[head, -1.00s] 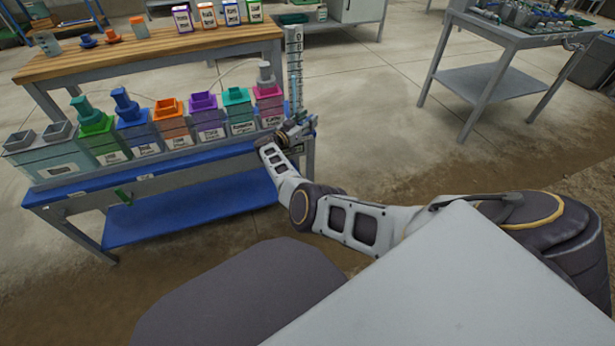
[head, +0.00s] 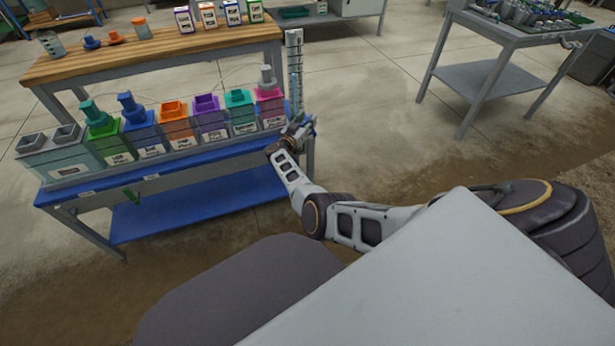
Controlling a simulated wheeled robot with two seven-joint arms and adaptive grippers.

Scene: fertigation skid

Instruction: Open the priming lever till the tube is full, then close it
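The clear upright tube (head: 295,72) with scale marks stands at the right end of the blue skid bench; its fluid level is too small to read. My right gripper (head: 306,124) is at the foot of this tube, by the right end of the row of tanks. Its fingers are small and partly hidden by my wrist, so I cannot tell if they are open or shut. The priming lever cannot be made out; the gripper and wrist cover that spot. My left gripper is not in view.
Coloured tanks stand in a row on the blue bench (head: 150,180), ending in a pink one (head: 270,105). A wooden table (head: 150,50) with bottles is behind. A grey metal table (head: 490,80) stands back right. The floor between is clear.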

